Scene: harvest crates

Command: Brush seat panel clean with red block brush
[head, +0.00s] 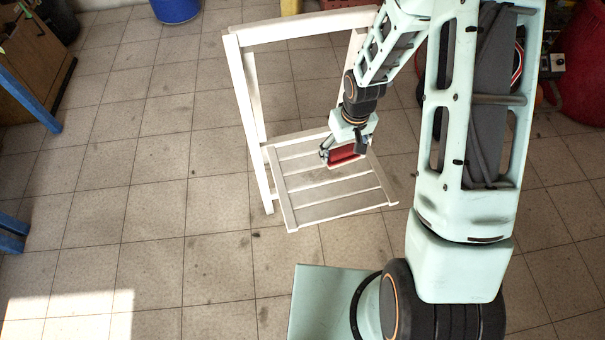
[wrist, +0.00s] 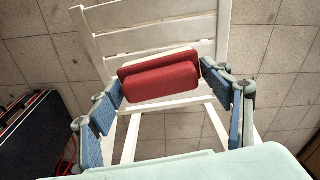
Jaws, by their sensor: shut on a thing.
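The red block brush (head: 342,156) is held between the fingers of my gripper (head: 344,148) over the rear part of the seat panel. In the wrist view the brush (wrist: 160,82) lies across between the two blue-padded fingers, with a pale strip along its far edge. The seat panel (head: 335,208) is a set of white slats with greyish-brown patches on the white chair. Its slats also show beyond the brush in the wrist view (wrist: 150,39). I cannot tell whether the brush touches the slats.
The chair's upright back frame (head: 240,80) stands behind and left of my gripper. A blue bucket (head: 175,10) stands far off at the top. A dark case with red trim (wrist: 40,135) shows at the left of the wrist view. The tiled floor left of the chair is clear.

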